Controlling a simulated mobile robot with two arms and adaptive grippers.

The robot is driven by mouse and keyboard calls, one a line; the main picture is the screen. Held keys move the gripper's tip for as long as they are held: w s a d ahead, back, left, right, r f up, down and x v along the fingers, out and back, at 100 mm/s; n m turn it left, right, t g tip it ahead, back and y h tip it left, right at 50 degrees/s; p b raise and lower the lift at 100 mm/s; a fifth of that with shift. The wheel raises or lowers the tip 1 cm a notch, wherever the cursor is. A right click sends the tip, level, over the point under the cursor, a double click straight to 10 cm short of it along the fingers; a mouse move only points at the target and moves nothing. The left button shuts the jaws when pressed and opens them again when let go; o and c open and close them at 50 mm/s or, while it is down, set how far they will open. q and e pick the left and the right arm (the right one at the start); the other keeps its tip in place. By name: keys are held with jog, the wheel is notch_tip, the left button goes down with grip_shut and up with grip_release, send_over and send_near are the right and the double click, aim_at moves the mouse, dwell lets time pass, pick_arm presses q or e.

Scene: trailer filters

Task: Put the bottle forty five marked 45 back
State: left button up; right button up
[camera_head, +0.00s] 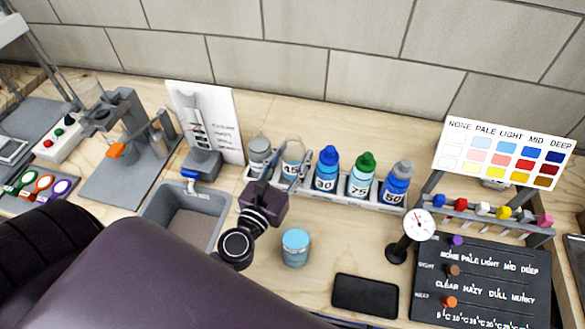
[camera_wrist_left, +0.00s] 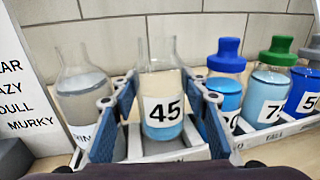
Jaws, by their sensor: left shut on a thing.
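The bottle marked 45 (camera_head: 292,152) is clear glass with pale blue liquid and no stopper showing. It is upright at the rack (camera_head: 325,188), between an uncapped grey bottle and the blue-capped bottle marked 30 (camera_head: 327,168). In the left wrist view the 45 bottle (camera_wrist_left: 161,95) stands between the two blue-padded fingers. My left gripper (camera_head: 272,180) is shut on it. I cannot tell whether its base rests fully in the rack slot. My right gripper is not in view.
The green-capped 75 bottle (camera_head: 362,175) and grey-capped 50 bottle (camera_head: 396,182) stand to the right in the rack. A grey basin (camera_head: 160,215), a small jar of blue liquid (camera_head: 295,248) and a dial gauge (camera_head: 418,224) are nearby. A black slab (camera_head: 365,295) lies in front.

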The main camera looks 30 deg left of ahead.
aim_at(288, 173)
pick_arm(q)
jog(key=shift+f+b, duration=0.7)
jog(key=shift+f, duration=0.9)
jog(key=shift+f, duration=0.1)
jog(key=shift+f+b, duration=0.15)
jog(key=shift+b, duration=0.15)
jog(key=o, duration=1.3)
